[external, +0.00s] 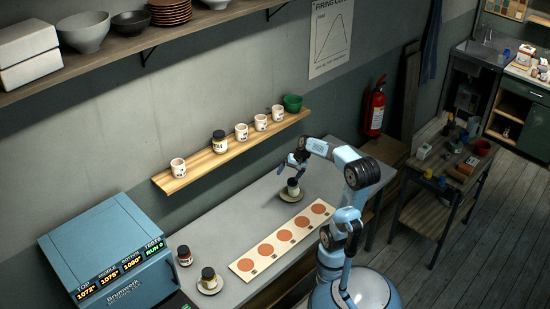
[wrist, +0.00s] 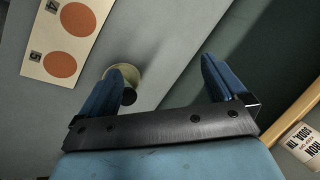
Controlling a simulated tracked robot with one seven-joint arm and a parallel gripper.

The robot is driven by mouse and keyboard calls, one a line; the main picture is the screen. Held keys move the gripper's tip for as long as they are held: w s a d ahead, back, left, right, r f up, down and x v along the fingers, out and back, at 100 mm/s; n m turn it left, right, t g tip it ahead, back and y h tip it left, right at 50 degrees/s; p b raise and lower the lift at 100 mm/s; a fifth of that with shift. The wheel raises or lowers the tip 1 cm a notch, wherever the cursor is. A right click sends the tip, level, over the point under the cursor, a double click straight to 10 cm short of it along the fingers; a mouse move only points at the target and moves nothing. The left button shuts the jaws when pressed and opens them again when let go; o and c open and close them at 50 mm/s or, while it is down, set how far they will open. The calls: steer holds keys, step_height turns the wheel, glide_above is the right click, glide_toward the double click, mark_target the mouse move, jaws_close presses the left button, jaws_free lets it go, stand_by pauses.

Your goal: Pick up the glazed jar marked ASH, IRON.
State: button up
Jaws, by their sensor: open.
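Lettering marking a jar as ASH, IRON cannot be read on any jar here. A pale jar with a dark lid (external: 293,185) stands upright on a saucer (external: 287,197) on the grey table. My open, empty gripper (external: 294,170) is just above this jar, fingers down. In the wrist view, the open fingers (wrist: 162,66) frame bare table; the dark lid (wrist: 129,97) and saucer (wrist: 132,76) show beside the left finger, which partly hides them. Another dark-lidded jar (external: 208,277) stands on a saucer near the kiln, with a smaller jar (external: 184,256) beside it.
A white cup (wrist: 303,143) with upside-down lettering shows in the wrist view. A board with orange discs (external: 284,237) lies in front. A blue kiln (external: 110,250) stands left.

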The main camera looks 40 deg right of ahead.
steer(key=w+d+f+m+t+y, duration=0.2)
steer(key=w+d+f+m+y, duration=0.15)
steer(key=w+d+m, duration=0.65)
steer(key=w+d+f+m+t, duration=0.2)
steer(key=d+t, duration=0.1)
steer(key=d, duration=0.7)
steer(key=w+d+f+m+t, duration=0.2)
steer(key=d+f+m, duration=0.1)
steer(key=d, duration=0.7)
steer(key=s+d+f+m+t+h, duration=0.25)
steer(key=s+d+f+m, duration=0.2)
steer(key=d, duration=0.65)
steer(key=s+d+f+m+t+h, duration=0.25)
steer(key=s+d+f+m, duration=0.2)
steer(key=d, duration=0.55)
steer(key=s+d+f+m+t+h, duration=0.25)
steer(key=d+f+m+h, duration=0.2)
steer(key=d, duration=0.65)
steer(key=shift+m+y, duration=0.25)
steer(key=shift+y, duration=0.05)
step_height(320, 180, down, 7)
steer(key=shift+f, duration=0.2)
steer(key=shift+w+d, duration=0.25)
steer(key=shift+w, duration=1.45)
steer(key=shift+w+d, duration=0.2)
steer(key=shift+w, duration=1.5)
steer(key=c, duration=1.1)
steer(key=shift+r, duration=0.1)
